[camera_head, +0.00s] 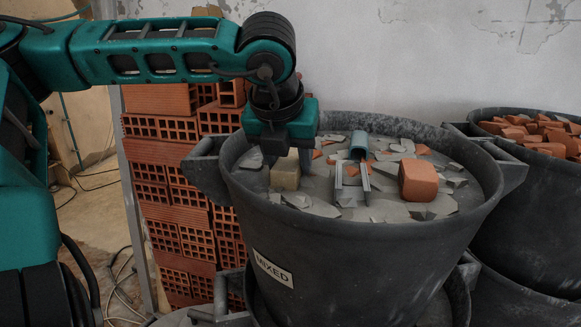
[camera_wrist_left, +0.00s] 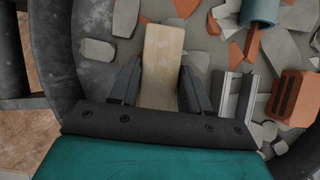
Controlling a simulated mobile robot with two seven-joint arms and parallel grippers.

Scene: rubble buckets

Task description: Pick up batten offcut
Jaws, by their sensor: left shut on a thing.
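The batten offcut (camera_head: 285,171) is a short pale wooden block near the left rim inside the bucket labelled MIXED (camera_head: 330,262). In the left wrist view the offcut (camera_wrist_left: 161,66) lies between the two dark fingers of my left gripper (camera_wrist_left: 157,88). In the head view my left gripper (camera_head: 290,160) reaches down over the bucket's left side, with its fingers at the offcut and partly hiding it. The gripper is shut on the offcut. Whether the offcut touches the rubble below is hard to tell. My right gripper is not in view.
In the bucket, right of the offcut, are a grey metal profile (camera_head: 348,186), a blue-grey pipe piece (camera_head: 359,145), an orange brick piece (camera_head: 418,180) and grey shards. Another bucket (camera_head: 530,185) with orange rubble stands right. Hollow bricks (camera_head: 180,195) are stacked behind, left.

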